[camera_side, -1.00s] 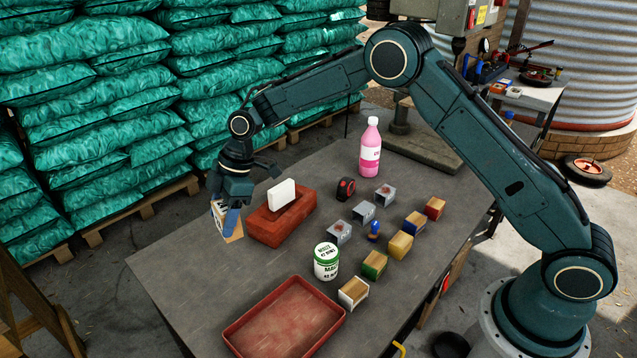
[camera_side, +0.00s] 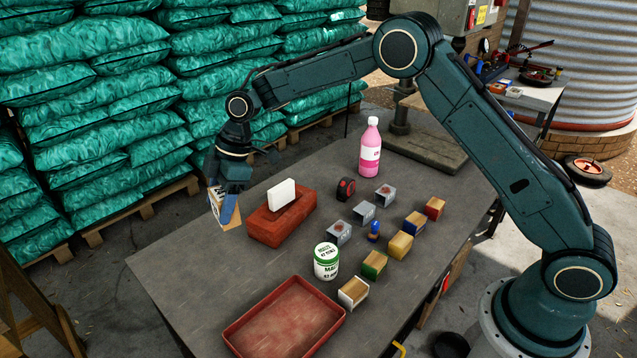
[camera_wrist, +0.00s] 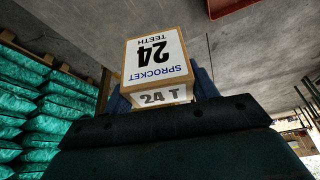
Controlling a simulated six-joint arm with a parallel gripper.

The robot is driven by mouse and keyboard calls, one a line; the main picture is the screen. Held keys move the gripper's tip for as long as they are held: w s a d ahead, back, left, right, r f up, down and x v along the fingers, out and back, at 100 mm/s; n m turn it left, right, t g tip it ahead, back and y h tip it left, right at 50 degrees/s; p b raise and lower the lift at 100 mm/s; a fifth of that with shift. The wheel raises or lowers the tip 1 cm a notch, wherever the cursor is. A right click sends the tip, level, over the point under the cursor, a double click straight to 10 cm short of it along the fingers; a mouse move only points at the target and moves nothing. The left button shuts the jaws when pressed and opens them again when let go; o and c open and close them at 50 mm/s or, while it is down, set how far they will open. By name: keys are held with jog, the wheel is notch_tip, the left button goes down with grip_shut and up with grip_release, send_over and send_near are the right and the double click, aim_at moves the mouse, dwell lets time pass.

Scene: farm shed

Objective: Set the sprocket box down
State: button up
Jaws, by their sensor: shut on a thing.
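The sprocket box (camera_side: 217,208) is a small cardboard box with a white label. In the wrist view its label (camera_wrist: 155,55) reads "SPROCKET 24 TEETH" upside down, and a nearer face reads "24 T". My gripper (camera_side: 229,207) is shut on the box, with blue fingers on either side of it. The box looks tilted and hangs by the table's far left edge, left of the red brick-like block. The side view suggests it is off the table, but the gap below it is hard to tell.
The red block (camera_side: 265,231) holds a white slab (camera_side: 281,194). The grey table (camera_side: 190,290) is bare at front left.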

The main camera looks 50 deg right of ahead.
jog(key=w+d+m+t+h, duration=0.25)
jog(key=d+m, duration=0.45)
jog(key=d, duration=2.5)
jog(key=s+d+m+h, duration=0.1)
jog(key=s+d+m, duration=0.45)
jog(key=d, duration=0.95)
jog(key=s+d+m+h, duration=0.1)
jog(key=s+d+m, duration=0.2)
jog(key=s+d, duration=0.95)
jog(key=shift+t, duration=0.45)
jog(key=w+d+f, duration=0.1)
jog(key=f, duration=0.5)
jog(key=w+d+f, duration=0.1)
jog(key=f, duration=0.6)
jog(key=w+d+f, duration=0.1)
jog(key=w+f, duration=0.1)
jog(key=f, duration=0.4)
jog(key=shift+f, duration=0.4)
jog(key=shift+f, duration=0.1)
jog(key=o, duration=1.1)
jog(key=shift+c, duration=0.2)
